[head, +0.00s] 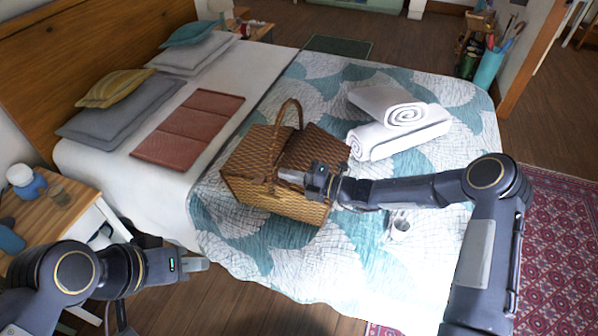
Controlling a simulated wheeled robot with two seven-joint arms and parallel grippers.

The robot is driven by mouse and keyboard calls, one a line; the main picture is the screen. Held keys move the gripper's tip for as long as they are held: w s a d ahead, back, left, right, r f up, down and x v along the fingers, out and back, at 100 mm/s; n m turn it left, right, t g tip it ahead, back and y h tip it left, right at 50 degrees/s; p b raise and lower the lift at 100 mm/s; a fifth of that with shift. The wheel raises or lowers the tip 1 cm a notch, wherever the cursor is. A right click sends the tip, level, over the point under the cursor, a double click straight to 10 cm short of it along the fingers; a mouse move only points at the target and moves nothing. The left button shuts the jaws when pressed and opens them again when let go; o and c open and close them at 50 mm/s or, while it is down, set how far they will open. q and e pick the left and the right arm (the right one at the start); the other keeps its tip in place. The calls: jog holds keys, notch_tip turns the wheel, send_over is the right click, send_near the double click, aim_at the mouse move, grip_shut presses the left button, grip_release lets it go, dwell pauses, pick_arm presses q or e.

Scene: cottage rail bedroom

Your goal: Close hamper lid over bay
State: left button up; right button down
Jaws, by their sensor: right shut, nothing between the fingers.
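The wicker hamper (262,200) stands on the bed with its arched handle (288,108) upright. Its left lid half (247,150) looks flat over the left bay. Its right lid half (322,147) appears slightly tilted; I cannot tell whether it meets the rim, as my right arm hides part of that side. My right gripper (296,178) is shut and empty, in front of the right lid half near the handle's foot. Whether it touches the wicker is unclear. My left gripper (197,264) hangs low beside the bed, away from the hamper; its finger gap is not clear.
Rolled white towels (398,125) lie right of the hamper on the patterned quilt (330,85). A folded reddish runner (190,128) and pillows (120,105) lie to the left. A small glassy item (399,228) lies below my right forearm. A nightstand (60,212) is at the left.

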jog(key=shift+w+a+f+g+h+p, duration=0.2)
jog(key=shift+a+f+g+h+p, duration=0.15)
jog(key=shift+a+f+h, duration=0.5)
jog(key=shift+d+f, duration=0.1)
jog(key=shift+f, duration=0.1)
